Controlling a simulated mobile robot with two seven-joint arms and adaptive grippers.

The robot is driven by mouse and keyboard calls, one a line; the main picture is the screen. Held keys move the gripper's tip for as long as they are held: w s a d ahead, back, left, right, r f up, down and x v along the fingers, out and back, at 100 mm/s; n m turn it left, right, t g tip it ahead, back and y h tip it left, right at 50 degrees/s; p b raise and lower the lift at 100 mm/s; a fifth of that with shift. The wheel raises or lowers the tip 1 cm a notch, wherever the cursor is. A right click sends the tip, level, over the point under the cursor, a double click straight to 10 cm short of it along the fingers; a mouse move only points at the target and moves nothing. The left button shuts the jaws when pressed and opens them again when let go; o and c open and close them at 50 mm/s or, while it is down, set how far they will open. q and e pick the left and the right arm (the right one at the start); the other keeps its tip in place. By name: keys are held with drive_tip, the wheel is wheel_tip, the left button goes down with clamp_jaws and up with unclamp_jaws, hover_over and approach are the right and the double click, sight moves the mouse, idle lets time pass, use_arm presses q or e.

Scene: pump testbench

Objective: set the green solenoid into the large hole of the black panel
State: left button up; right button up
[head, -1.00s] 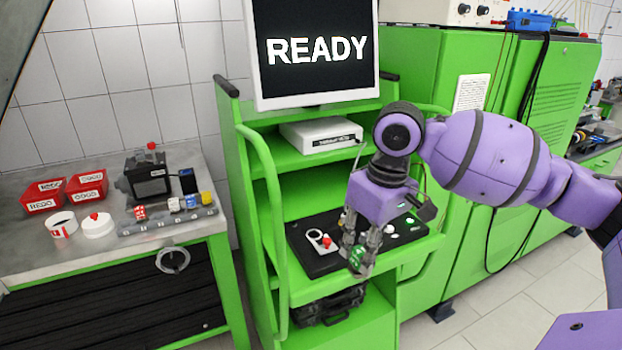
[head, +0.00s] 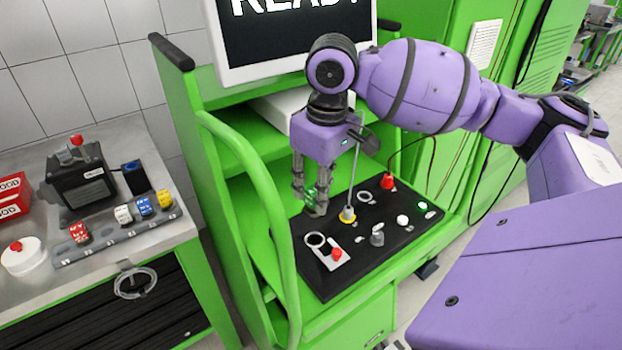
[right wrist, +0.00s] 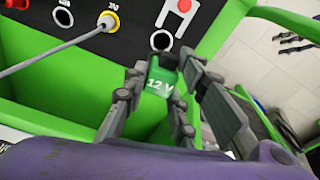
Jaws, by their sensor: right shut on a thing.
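The green solenoid (head: 311,193), marked "12 V" in the right wrist view (right wrist: 160,84), is held between the fingers of my right gripper (head: 313,200), which also shows in the right wrist view (right wrist: 158,98). The black panel (head: 345,272) lies on the green bench's shelf. A round light-rimmed hole (head: 315,239) is near its front left, beside a white plate with a red knob (head: 336,254). In the right wrist view this hole (right wrist: 161,40) is just beyond the solenoid and is empty. The solenoid is apart from the panel, above its left part. My left gripper is not in view.
Another ringed hole (head: 362,196), a red plug (head: 388,181) and several knobs occupy the panel. A green handrail (head: 262,190) stands left. A side table (head: 100,277) holds other solenoids.

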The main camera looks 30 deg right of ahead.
sight(318, 215)
drive_tip(key=shift+s+f+b, duration=0.1)
drive_tip(key=shift+f+b, duration=0.2)
drive_tip(key=shift+f, duration=0.45)
wheel_tip(318, 215, down, 4)
drive_tip(key=shift+r+b, duration=0.2)
drive_tip(key=shift+b, duration=0.8)
drive_tip(key=shift+f, duration=1.2)
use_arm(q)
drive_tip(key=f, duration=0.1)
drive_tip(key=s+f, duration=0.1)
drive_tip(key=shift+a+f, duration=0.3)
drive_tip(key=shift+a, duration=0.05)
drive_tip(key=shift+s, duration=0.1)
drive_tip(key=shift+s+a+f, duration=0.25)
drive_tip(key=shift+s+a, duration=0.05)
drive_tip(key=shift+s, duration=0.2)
